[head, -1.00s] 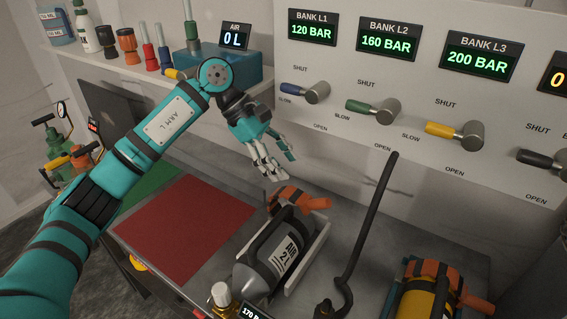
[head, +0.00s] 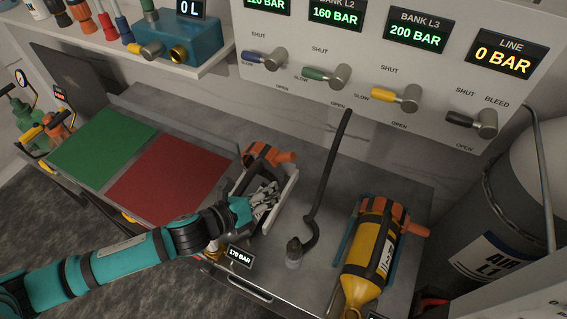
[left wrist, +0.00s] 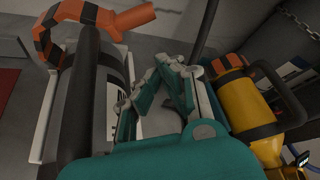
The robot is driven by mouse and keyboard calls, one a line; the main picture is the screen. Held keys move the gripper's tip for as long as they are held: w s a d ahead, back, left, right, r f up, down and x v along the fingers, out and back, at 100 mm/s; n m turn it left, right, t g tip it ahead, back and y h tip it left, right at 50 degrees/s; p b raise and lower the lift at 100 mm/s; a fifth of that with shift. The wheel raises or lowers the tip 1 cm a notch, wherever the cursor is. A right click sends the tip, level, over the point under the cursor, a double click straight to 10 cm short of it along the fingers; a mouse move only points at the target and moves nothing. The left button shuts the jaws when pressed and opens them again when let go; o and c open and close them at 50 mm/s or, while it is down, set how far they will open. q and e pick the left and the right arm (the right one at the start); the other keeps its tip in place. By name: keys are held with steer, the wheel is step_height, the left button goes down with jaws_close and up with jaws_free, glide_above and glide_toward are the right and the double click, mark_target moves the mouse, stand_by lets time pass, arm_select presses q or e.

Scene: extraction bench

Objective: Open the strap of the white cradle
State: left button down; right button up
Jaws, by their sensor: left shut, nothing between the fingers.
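The white cradle (head: 283,208) stands on the grey bench and holds a grey cylinder with an orange fitting (head: 262,153) at its far end. My left gripper (head: 268,204) is over the cylinder's near part and hides much of it in the head view. In the left wrist view the gripper (left wrist: 178,85) is shut and empty, beside the grey cylinder (left wrist: 118,85). A thick black bar (left wrist: 85,95) runs along the cylinder there. I cannot tell the cradle's strap from the other black parts, nor whether the fingers touch anything. My right gripper is not in view.
A black lever (head: 325,170) rises right of the cradle. A yellow cylinder (head: 368,255) lies in a blue cradle (head: 345,245) further right. Red (head: 168,180) and green (head: 103,142) mats lie left. The valve panel (head: 300,45) stands behind.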

arm_select(q)
steer(key=shift+s+a+f+n+y, duration=0.15)
steer(key=shift+s+f+n+y, duration=0.25)
steer(key=shift+f, duration=0.3)
steer(key=w+d+p, duration=0.1)
steer(key=w, duration=0.1)
steer(key=w+d+p, duration=0.1)
steer(key=w+p, duration=0.1)
steer(key=w, duration=0.1)
steer(key=w+d+p, duration=0.1)
steer(key=w+d, duration=0.1)
steer(key=w, duration=0.1)
steer(key=shift+w+f, duration=0.25)
steer(key=shift+f, duration=0.15)
